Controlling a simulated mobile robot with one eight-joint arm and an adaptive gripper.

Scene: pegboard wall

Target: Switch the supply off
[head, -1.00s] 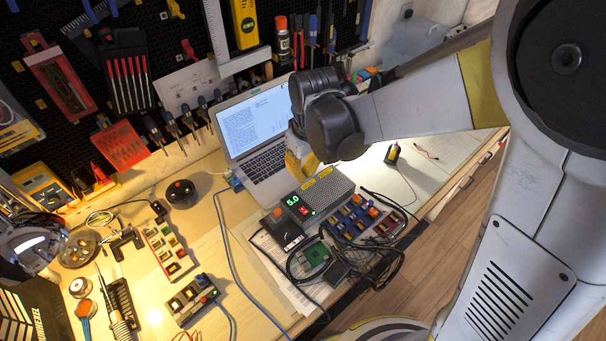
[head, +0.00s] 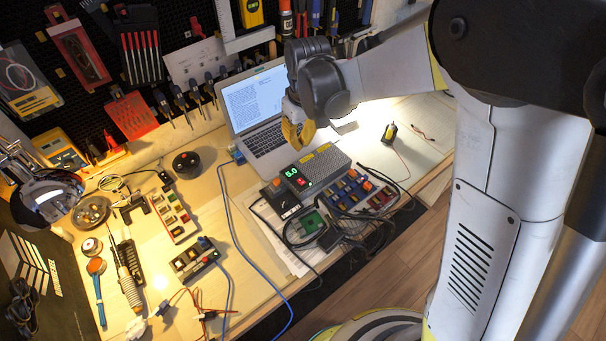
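The supply (head: 326,167) is a grey box with a perforated top and a yellow label. It stands at the right part of the bench, in front of the laptop. Its front has a lit green display (head: 291,172) that looks like 5.0, and a red lit switch (head: 303,184). My gripper (head: 299,136) has yellow fingers pointing down. It appears just behind the supply in the picture, in front of the laptop keyboard, and looks apart from the supply. The fingers overlap in this view, so their opening cannot be told. I see nothing held.
An open laptop (head: 258,105) stands behind the supply. A blue cable (head: 229,215) crosses the bench.

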